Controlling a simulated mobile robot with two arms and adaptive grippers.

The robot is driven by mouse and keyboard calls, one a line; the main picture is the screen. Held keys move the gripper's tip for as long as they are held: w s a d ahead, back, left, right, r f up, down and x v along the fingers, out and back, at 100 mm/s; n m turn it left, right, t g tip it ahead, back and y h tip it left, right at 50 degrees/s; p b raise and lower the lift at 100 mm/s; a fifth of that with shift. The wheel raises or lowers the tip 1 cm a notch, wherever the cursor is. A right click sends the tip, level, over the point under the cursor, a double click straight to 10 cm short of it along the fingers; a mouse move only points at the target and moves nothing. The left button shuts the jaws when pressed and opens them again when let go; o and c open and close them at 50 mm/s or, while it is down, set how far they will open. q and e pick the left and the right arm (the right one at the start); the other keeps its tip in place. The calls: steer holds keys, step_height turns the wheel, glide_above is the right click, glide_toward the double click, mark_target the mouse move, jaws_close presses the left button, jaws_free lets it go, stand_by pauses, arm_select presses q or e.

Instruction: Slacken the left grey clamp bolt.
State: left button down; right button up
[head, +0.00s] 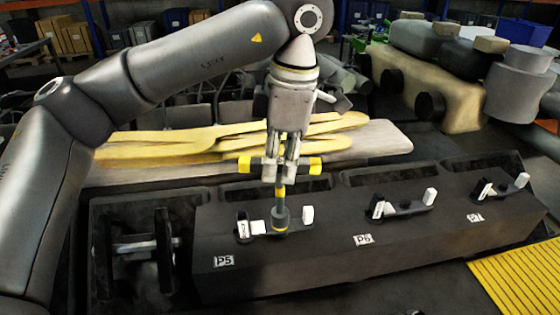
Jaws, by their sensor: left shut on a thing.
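My left gripper (272,176) is shut on a T-handled socket wrench (280,192) with yellow and black bands. The wrench stands upright, its crossbar level in the fingers. Its grey socket (280,222) is down at the dark clamp at the position labelled P5, the leftmost on the long black block (290,265). The grey bolt there cannot be made out; the socket covers the middle of the clamp. I cannot tell whether the socket is seated on a bolt. White blocks (307,214) stand on either side of the socket. My right gripper is not in view.
Similar clamps stand at P6 (404,206) and farther right (498,189). A dark open recess with metal parts (150,245) lies left of the block. Behind is a pale board with yellow strips (375,140). A yellow grating (520,280) is at front right.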

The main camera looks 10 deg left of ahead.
arm_select(q)
steer(key=shift+r+p, duration=1.35)
steer(key=shift+r, duration=0.35)
step_height(320, 180, up, 6)
steer(key=p, duration=0.5)
steer(key=shift+r+p, duration=0.15)
steer(key=shift+p, duration=0.15)
